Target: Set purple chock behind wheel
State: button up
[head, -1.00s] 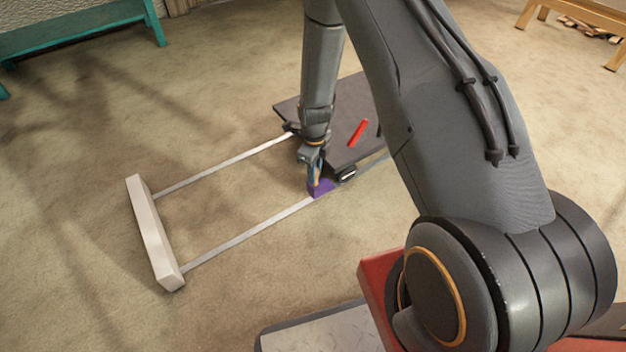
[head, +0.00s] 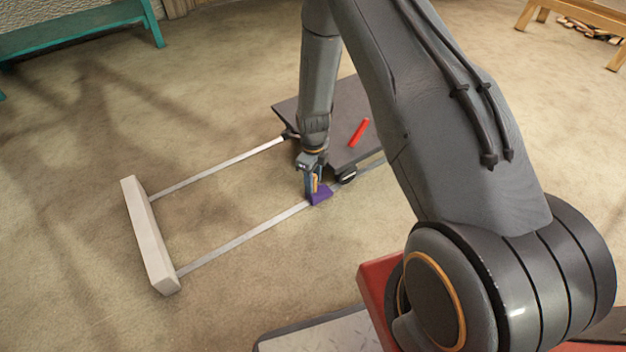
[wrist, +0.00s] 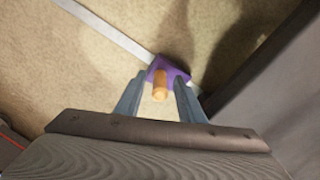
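The purple chock (head: 321,196) sits at the near rail, just left of the cart's dark wheel (head: 347,176), with a small gap showing between them. It also shows in the wrist view (wrist: 180,73), with an orange-tan peg handle (wrist: 160,88) standing up from it. My gripper (head: 314,184) is directly over the chock, pointing down. In the wrist view my gripper's fingers (wrist: 160,92) stand apart on either side of the handle, with slim gaps. The dark flat cart (head: 345,140) carries a red stick (head: 358,132). My arm hides part of the cart.
Two pale rails (head: 240,240) run along the carpet from the cart to a whitish beam (head: 150,235) at left. A teal bench (head: 80,30) stands at the back left and a wooden bench (head: 575,20) at the back right. The carpet in front is clear.

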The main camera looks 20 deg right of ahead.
jog(key=shift+r, duration=0.1)
notch_tip(320, 180, up, 12)
jog(key=p, duration=0.6)
jog(key=s+a+r+n, duration=0.5)
jog(key=a+r+n, duration=0.3)
jog(key=r, duration=0.4)
jog(key=s+a+r+n, duration=0.6)
jog(key=a+r+n, duration=0.15)
jog(key=r, duration=0.45)
jog(key=s+a+r+n, duration=0.1)
jog(key=s+r+n, duration=0.3)
jog(key=s+n, duration=0.2)
jog(key=s+a+r+n+y, duration=0.1)
jog(key=s+r+n, duration=0.3)
jog(key=s, duration=0.6)
jog(key=s+a+r+n, duration=0.3)
jog(key=s+r+n, duration=0.1)
jog(key=s+n, duration=0.4)
jog(key=shift+s+a+r+y, duration=0.2)
jog(key=shift+s+r+y, duration=0.1)
jog(key=shift+s+y, duration=0.1)
jog(key=shift+w+r, duration=0.1)
